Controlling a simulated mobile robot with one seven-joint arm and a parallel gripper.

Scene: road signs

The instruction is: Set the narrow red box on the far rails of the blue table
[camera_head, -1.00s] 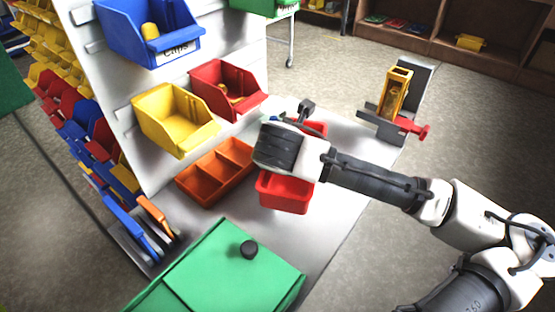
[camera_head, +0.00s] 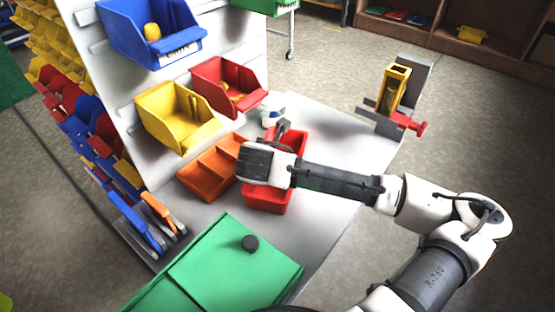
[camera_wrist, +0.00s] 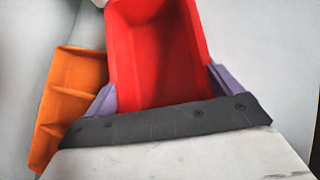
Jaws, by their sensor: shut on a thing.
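The narrow red box (camera_head: 268,199) is an open, deep bin over the light grey tabletop (camera_head: 330,150) in the head view, beside the orange divided tray. My gripper (camera_wrist: 160,88) is shut on the red box, which fills the middle of the wrist view (camera_wrist: 160,50). A purple finger lies along each side of its near end. In the head view my wrist hides part of the box, and I cannot tell whether its base touches the tabletop. I see no table that is clearly blue and no far rails that I can identify.
The orange divided tray (camera_head: 213,168) is close on the left. A white panel carries blue (camera_head: 150,35), yellow (camera_head: 175,115) and red (camera_head: 228,85) bins. A green box (camera_head: 225,270) is in front. A yellow holder (camera_head: 396,88) on a grey stand is at the right.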

